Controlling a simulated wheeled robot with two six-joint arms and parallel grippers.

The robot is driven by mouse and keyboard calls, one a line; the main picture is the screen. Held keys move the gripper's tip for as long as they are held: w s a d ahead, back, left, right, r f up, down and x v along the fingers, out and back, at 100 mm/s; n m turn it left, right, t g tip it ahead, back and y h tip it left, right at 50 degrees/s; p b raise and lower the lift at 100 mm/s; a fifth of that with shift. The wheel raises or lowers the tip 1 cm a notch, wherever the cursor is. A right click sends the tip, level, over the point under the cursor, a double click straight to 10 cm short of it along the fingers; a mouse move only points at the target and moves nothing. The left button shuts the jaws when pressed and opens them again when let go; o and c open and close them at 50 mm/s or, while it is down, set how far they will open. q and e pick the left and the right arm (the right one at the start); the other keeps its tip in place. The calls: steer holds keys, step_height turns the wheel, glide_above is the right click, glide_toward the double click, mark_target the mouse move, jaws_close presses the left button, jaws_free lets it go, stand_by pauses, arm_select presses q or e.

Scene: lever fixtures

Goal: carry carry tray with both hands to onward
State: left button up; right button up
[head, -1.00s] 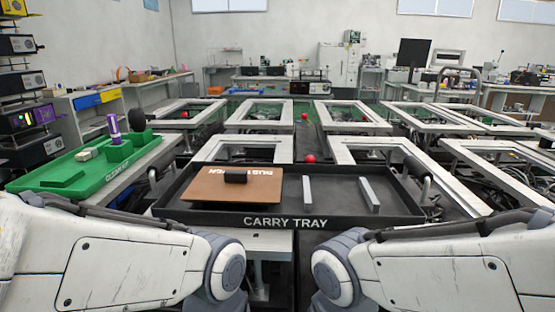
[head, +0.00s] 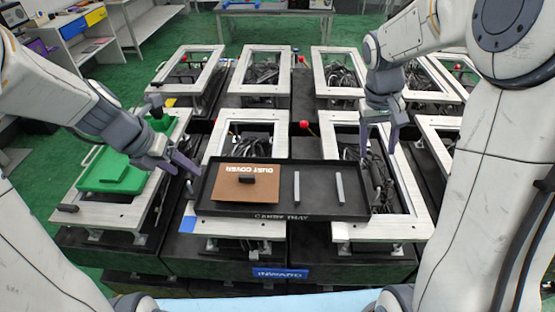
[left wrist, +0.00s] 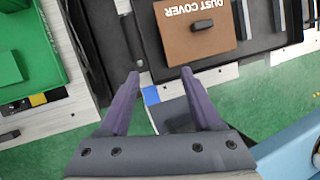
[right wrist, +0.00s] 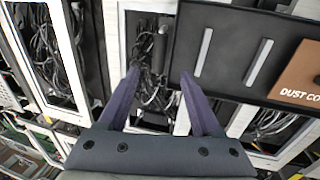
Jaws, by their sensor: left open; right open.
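The black carry tray (head: 318,183) rests across the white fixture frames in the middle of the head view. It holds a brown dust cover (head: 232,188) on its left and two grey bars on its right. My left gripper (head: 186,172) is open and empty beside the tray's left end. In the left wrist view its fingers (left wrist: 160,76) are just short of the tray and the dust cover (left wrist: 195,40). My right gripper (head: 378,143) is open and empty, above and behind the tray's right end. In the right wrist view, the tray (right wrist: 230,60) lies right of its fingers (right wrist: 159,75).
A green tray (head: 110,172) lies at left, near my left forearm. Red ball-topped levers (head: 305,124) stand behind the carry tray. White-framed fixtures with cables inside fill the far side. A blue label reading INWARD (head: 280,274) is on the near front face.

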mark_target(187, 177)
arm_select(q)
steer(key=a, duration=0.1)
steer(key=a+n, duration=0.2)
steer(key=shift+w+r+t+y, duration=0.25)
steer(key=shift+w+t+y, duration=0.15)
arm_select(e)
steer(key=shift+w+d+f, duration=0.1)
steer(key=shift+w+d, duration=0.05)
steer(key=shift+w, duration=0.3)
steer(key=shift+w+d+f, duration=0.1)
steer(key=shift+w, duration=0.35)
arm_select(q)
steer(key=x, duration=1)
steer(key=shift+w+d+f, duration=0.1)
steer(key=shift+d+f, duration=0.05)
steer(key=shift+f, duration=0.05)
arm_select(e)
steer(key=f, duration=0.3)
steer(key=d+f, duration=0.1)
steer(key=f, duration=0.2)
steer(key=d+f, duration=0.1)
steer(key=f, duration=0.3)
steer(key=shift+s+f, duration=0.1)
arm_select(q)
jaws_close()
arm_select(e)
jaws_close()
